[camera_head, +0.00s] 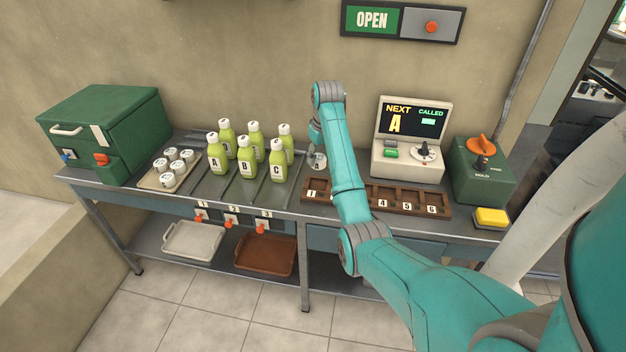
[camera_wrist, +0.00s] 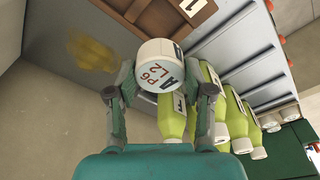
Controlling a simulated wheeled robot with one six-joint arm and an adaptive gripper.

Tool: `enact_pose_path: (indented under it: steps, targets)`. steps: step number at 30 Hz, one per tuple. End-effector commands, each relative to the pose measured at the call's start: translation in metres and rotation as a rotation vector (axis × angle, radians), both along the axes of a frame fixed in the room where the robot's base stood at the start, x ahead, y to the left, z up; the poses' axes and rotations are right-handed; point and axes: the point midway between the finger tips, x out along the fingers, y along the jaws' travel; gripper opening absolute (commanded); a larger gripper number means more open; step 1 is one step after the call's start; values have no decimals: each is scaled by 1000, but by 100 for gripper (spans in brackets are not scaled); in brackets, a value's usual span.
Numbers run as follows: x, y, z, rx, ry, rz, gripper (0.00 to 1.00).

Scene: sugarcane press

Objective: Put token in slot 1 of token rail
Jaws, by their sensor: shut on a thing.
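The token (camera_wrist: 155,65) is a white round piece marked A, with P6 L2 on its face. My gripper (camera_wrist: 166,82) is shut on it, one finger on each side, in the wrist view. In the head view the token (camera_head: 318,161) hangs just behind and above the left end of the token rail (camera_head: 408,209). The brown rail has numbered slots; label 1 (camera_head: 312,192) is at its left end, and 4, 5 and 6 show at the right. My arm hides the middle slots. The rail's corner and label 1 (camera_wrist: 189,5) show at the top of the wrist view.
The display machine (camera_head: 408,142) showing A and a green box (camera_head: 480,170) stand right. A yellow block (camera_head: 491,217) sits at the right front.

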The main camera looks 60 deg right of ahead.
Motion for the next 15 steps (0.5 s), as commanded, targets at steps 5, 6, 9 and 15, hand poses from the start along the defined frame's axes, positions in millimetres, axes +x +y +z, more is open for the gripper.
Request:
enact_pose_path:
  steps: [5,6,9,15]
  targets:
    - [-1,1,-30,4,4,0,20]
    - [-1,1,-34,2,2,0,20]
    - [0,1,-41,2,2,0,20]
    - [-1,1,-67,3,3,0,20]
